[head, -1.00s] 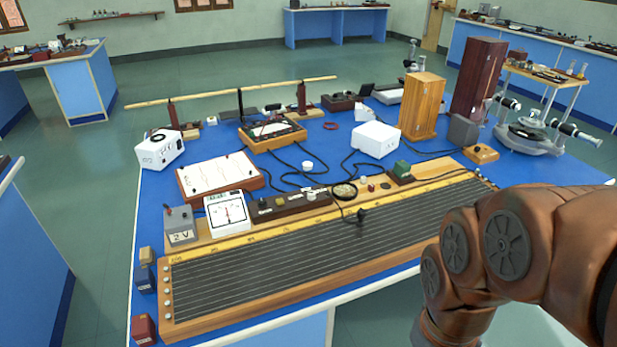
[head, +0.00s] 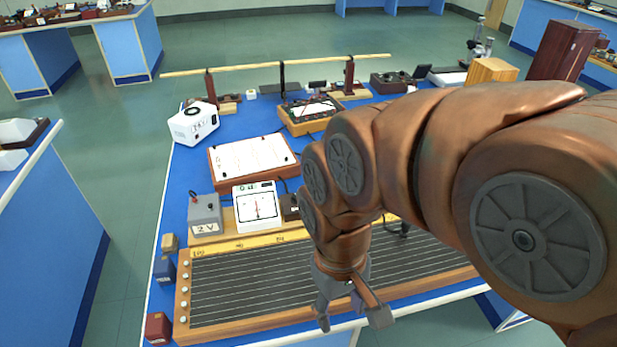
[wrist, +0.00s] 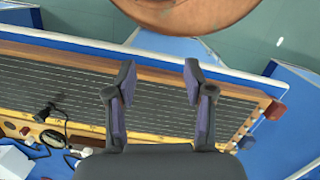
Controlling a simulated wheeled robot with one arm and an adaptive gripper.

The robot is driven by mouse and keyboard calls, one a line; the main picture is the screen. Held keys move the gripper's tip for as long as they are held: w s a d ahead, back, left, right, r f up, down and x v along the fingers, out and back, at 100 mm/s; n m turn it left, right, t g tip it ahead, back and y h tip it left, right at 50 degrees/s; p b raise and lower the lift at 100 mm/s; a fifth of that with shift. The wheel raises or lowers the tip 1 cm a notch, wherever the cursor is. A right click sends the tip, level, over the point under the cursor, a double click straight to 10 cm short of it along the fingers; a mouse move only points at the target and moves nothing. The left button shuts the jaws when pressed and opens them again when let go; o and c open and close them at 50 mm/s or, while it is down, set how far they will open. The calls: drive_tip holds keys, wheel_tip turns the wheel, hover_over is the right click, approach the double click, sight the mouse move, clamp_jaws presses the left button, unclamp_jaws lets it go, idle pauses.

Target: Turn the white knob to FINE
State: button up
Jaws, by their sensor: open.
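My gripper (head: 351,316) is open and empty, with its fingers pointing down over the front edge of the long wire board (head: 235,292). In the wrist view the two fingers (wrist: 160,82) stand apart above the board's dark wires, with nothing between them. I cannot make out a white knob or a FINE label for certain in either view. A white meter (head: 256,206) with a dial face stands behind the board. A dark box (head: 291,207) beside it is mostly hidden by my arm.
A grey 2 V box (head: 205,216) stands left of the meter. A white box with a dark dial (head: 194,123) and a white-topped panel (head: 250,160) are farther back. Small blocks (head: 164,268) line the left table edge. My arm covers the table's right side.

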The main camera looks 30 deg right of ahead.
drive_tip(key=w+d+r+n, duration=0.15)
drive_tip(key=w+d, duration=0.25)
drive_tip(key=w, duration=0.4)
drive_tip(key=w+d+n+t, duration=0.1)
drive_tip(key=w+d+n, duration=0.1)
drive_tip(key=w+d, duration=0.35)
drive_tip(key=w+d+n, duration=0.1)
drive_tip(key=w+d, duration=0.2)
drive_tip(key=w, duration=0.7)
drive_tip(key=shift+n+t, duration=0.4)
drive_tip(key=shift+n, duration=0.45)
drive_tip(key=w+d, duration=0.2)
drive_tip(key=d, duration=0.1)
drive_tip(key=w+d+f, duration=0.1)
drive_tip(key=d, duration=0.2)
drive_tip(key=w+d+f+p, duration=0.1)
drive_tip(key=w+d, duration=0.1)
drive_tip(key=d, duration=0.1)
drive_tip(key=shift+w, duration=0.35)
drive_tip(key=shift+w+d+f, duration=0.2)
drive_tip(key=shift+d, duration=0.3)
drive_tip(key=shift+f+p, duration=1.1)
drive_tip(key=shift+f, duration=2.7)
clamp_jaws()
drive_tip(key=shift+d, duration=0.15)
